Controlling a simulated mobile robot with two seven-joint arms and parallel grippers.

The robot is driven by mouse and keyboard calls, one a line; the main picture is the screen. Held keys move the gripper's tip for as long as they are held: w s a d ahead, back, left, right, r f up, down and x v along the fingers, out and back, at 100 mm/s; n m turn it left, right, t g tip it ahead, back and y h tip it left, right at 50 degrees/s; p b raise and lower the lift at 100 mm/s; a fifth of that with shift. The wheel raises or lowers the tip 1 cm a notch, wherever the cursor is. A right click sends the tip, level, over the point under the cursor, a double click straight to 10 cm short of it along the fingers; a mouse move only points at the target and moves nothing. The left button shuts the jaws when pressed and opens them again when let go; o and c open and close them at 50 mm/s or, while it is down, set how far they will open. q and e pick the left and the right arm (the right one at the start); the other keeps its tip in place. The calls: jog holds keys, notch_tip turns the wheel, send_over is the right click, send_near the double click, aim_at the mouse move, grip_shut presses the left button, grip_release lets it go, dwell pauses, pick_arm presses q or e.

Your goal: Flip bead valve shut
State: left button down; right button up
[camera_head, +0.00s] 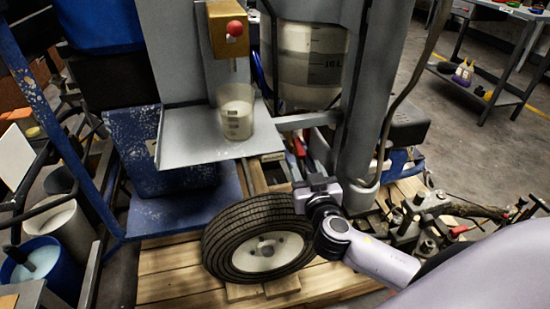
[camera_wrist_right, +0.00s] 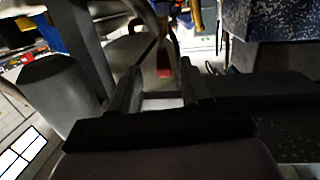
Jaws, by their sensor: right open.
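A red lever-like piece (camera_head: 299,146), which may be the bead valve's handle, shows low on the machine, left of the grey upright post. In the right wrist view a red piece (camera_wrist_right: 163,66) lies between and beyond the fingertips; I cannot tell whether it touches them. My right gripper (camera_head: 309,172) reaches in from the right, just below the red lever and above the wheel. It is open, and in the right wrist view its two fingers (camera_wrist_right: 160,88) stand apart. The valve body is mostly hidden. My left gripper is not in view.
A black-tyred wheel (camera_head: 262,247) stands just left of my right gripper. Above are a grey shelf (camera_head: 195,148) with a clear measuring cup (camera_head: 236,116), a brass box with a red knob (camera_head: 235,28), and a clear tank (camera_head: 308,68). Metal fittings (camera_head: 415,220) crowd the right.

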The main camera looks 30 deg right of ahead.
aim_at(296, 137)
jog(key=shift+w+r+m+t+h+b, duration=0.3)
jog(key=shift+w+r+m+t+b, duration=0.15)
jog(key=shift+w+r, duration=0.4)
jog(key=shift+w, duration=0.15)
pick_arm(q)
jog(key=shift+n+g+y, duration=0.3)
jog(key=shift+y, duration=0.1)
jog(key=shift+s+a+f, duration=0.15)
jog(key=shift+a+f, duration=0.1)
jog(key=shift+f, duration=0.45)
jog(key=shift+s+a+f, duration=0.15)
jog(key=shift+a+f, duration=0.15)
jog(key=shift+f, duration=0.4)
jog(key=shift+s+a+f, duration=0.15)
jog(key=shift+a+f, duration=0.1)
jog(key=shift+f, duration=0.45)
pick_arm(e)
jog(key=shift+x, duration=3.45)
jog(key=shift+d+r, duration=0.1)
jog(key=shift+d, duration=0.05)
grip_shut()
